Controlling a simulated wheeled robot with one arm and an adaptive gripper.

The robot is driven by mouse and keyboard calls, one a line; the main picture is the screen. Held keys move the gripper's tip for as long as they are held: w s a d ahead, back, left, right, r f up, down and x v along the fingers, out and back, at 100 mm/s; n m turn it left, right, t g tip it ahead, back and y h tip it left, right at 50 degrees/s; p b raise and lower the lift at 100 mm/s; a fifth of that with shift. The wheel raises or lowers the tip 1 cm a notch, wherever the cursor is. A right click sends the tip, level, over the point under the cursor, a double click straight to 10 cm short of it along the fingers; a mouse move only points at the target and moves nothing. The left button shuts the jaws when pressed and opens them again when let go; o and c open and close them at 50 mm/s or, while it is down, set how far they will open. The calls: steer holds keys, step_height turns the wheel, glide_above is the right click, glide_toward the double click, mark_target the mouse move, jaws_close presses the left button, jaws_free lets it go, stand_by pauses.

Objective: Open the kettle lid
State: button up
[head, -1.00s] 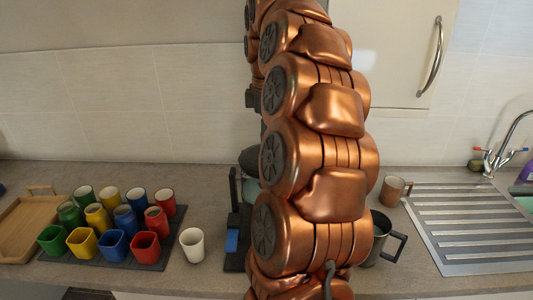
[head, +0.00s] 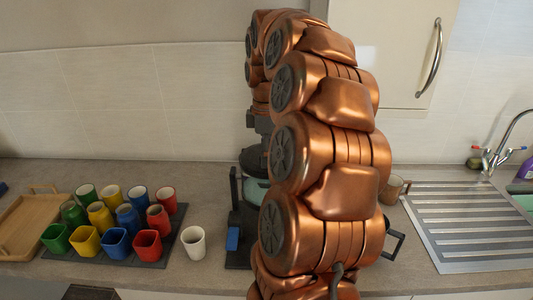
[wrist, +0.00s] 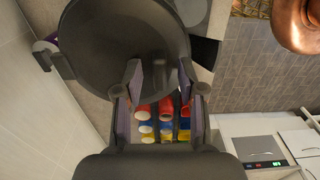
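The kettle (head: 254,192) stands on the counter behind my arm in the head view. Only part of its pale green body shows. Its dark lid (head: 252,158) sits at the top, partly hidden by my arm. In the wrist view a large dark round surface, seemingly the lid (wrist: 120,45), fills the upper middle. My gripper (wrist: 160,78) has its two fingers apart at the near edge of this surface, with nothing clearly held between them. I cannot tell if they touch it. In the head view my gripper (head: 260,126) is just above the lid, mostly hidden.
A dark upright part with a blue patch (head: 233,238) stands left of the kettle. A white cup (head: 194,243) and a dark tray (head: 150,262) of coloured cups are further left. A dark handled vessel (head: 396,243), a brown mug (head: 392,190) and the drainboard (head: 470,230) lie right.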

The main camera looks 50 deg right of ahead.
jaws_close()
stand_by(0.3)
